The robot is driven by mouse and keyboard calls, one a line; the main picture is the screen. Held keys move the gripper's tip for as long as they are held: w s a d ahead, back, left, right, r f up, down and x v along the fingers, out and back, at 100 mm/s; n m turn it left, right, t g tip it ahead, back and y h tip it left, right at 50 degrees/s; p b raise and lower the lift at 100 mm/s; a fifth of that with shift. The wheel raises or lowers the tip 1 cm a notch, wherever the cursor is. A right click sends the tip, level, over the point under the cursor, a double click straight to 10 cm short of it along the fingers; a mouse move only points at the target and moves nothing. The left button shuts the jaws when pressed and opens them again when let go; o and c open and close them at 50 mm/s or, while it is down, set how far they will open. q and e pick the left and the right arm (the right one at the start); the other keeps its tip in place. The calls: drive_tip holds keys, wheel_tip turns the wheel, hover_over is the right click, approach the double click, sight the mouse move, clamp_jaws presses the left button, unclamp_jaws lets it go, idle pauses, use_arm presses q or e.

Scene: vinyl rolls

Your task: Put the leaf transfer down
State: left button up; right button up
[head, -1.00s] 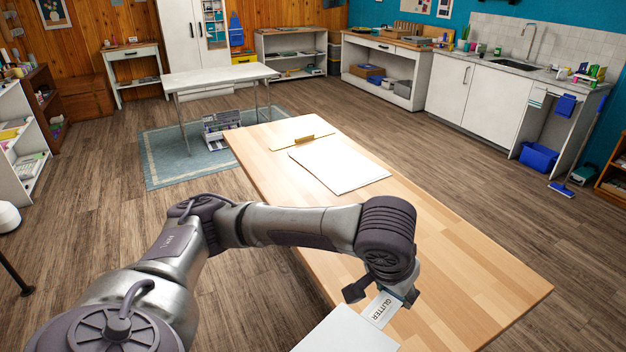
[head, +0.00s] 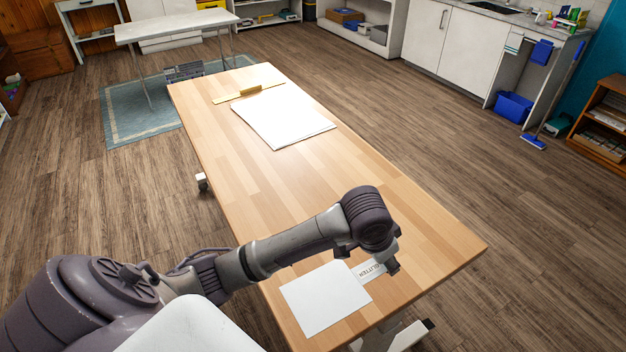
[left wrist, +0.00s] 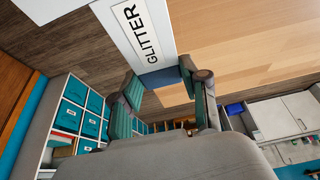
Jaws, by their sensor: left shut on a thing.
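A white piece marked GLITTER (head: 368,270) is at my left gripper (head: 372,262) in the head view, over the near part of the wooden table. In the left wrist view the GLITTER piece (left wrist: 145,35) has a blue end between the fingers of my left gripper (left wrist: 165,88), which is shut on it. A plain white sheet (head: 325,298) shows just left of it; I cannot tell whether they touch. No thing is clearly marked as the leaf transfer. My right gripper is not in view.
The wooden table (head: 330,180) is bare in its middle. White sheets (head: 280,118) and a yellowish strip (head: 248,92) lie at its far end. A white table (head: 180,27) stands behind on a rug. A blue bin (head: 513,107) is on the floor at right.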

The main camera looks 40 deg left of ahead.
use_arm(q)
drive_tip(key=shift+w+a+f, duration=0.2)
drive_tip(key=shift+w+a, duration=0.05)
drive_tip(key=shift+a, duration=0.1)
hover_over(361, 251)
drive_tip(key=s, duration=0.1)
drive_tip(key=f, duration=0.3)
drive_tip(key=f+p, duration=0.1)
drive_tip(key=f, duration=0.2)
drive_tip(key=shift+s+a+f, duration=0.15)
drive_tip(key=shift+s+f, duration=0.05)
drive_tip(key=shift+w+a+f, duration=0.1)
drive_tip(key=shift+f, duration=0.1)
wheel_tip(361, 251, down, 3)
drive_tip(key=shift+f, duration=0.4)
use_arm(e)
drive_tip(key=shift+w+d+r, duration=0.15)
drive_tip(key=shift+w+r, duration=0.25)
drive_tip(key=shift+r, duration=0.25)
use_arm(q)
drive_tip(key=shift+f, duration=0.15)
drive_tip(key=o, duration=0.9)
drive_tip(key=shift+o, duration=0.2)
